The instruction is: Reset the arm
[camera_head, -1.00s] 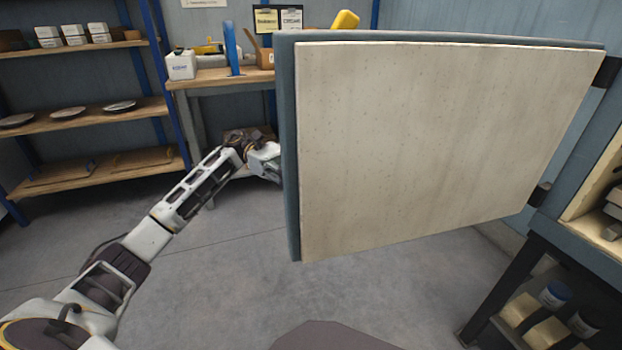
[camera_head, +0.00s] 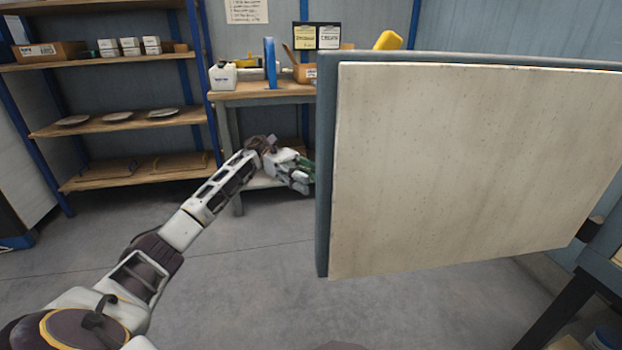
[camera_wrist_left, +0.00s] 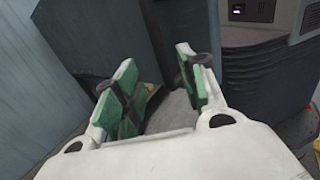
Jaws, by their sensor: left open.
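My left arm (camera_head: 205,205) reaches from the lower left toward the middle of the head view. My left gripper (camera_head: 305,176) is at the left edge of the open dryer door (camera_head: 470,170), its fingertips close to or partly behind that edge. In the left wrist view the gripper (camera_wrist_left: 160,92) is open, with its two green-padded fingers apart and nothing between them. I cannot tell whether the fingers touch the door. My right gripper is not in view.
The door takes up the right half of the head view. A shelf (camera_head: 135,122) with plates and boxes stands at the back left. A workbench (camera_head: 260,90) holds a white jug (camera_head: 223,76). The floor (camera_head: 240,300) in front is clear.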

